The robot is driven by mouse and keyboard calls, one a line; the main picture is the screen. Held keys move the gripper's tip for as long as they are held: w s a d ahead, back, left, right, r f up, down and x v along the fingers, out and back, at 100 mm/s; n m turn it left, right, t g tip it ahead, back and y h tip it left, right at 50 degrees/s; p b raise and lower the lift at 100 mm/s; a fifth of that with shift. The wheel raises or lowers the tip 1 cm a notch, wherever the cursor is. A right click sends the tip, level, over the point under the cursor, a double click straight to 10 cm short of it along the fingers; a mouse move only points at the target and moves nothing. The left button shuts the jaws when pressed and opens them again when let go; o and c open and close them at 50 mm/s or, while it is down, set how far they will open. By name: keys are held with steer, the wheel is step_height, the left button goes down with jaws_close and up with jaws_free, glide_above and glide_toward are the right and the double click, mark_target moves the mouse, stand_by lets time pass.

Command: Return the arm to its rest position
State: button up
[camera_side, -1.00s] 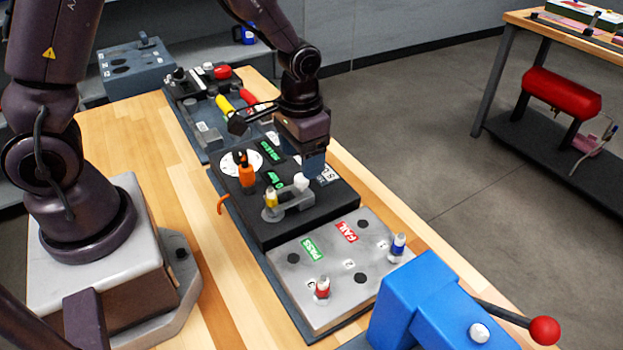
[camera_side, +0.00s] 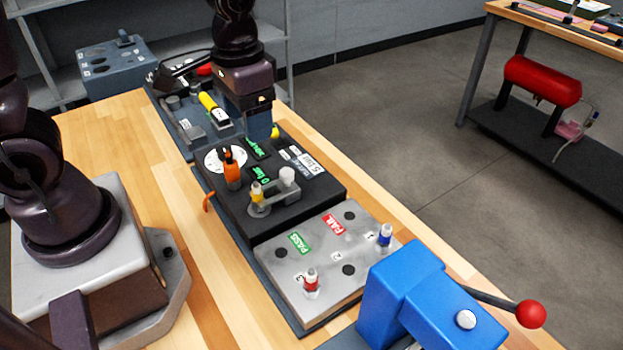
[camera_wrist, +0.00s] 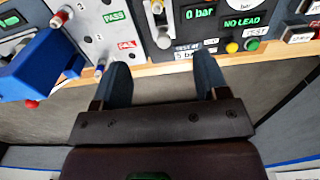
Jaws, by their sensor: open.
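My gripper (camera_side: 262,130) hangs over the far end of the black test box (camera_side: 300,212), fingers pointing down. In the wrist view its two fingers (camera_wrist: 162,72) are spread wide with nothing between them. A yellow-banded part (camera_side: 257,193) sits upright in the grey fixture with a white knob (camera_side: 287,175) on the box, apart from my gripper. A red-banded part (camera_side: 311,282) and a blue-banded part (camera_side: 385,236) stand on the grey PASS/FAIL plate (camera_side: 320,257).
An orange-handled item (camera_side: 232,172) stands on the box near a white dial. A blue vise (camera_side: 420,300) with a red-balled lever is at the front. Beyond the box are a tray with a yellow-handled tool (camera_side: 208,104) and a grey holed block (camera_side: 118,68). Bare wood lies left of the box.

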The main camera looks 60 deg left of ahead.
steer(key=s+r+t, duration=0.5)
steer(key=s+r, duration=0.3)
steer(key=r, duration=0.4)
steer(key=shift+s, duration=0.15)
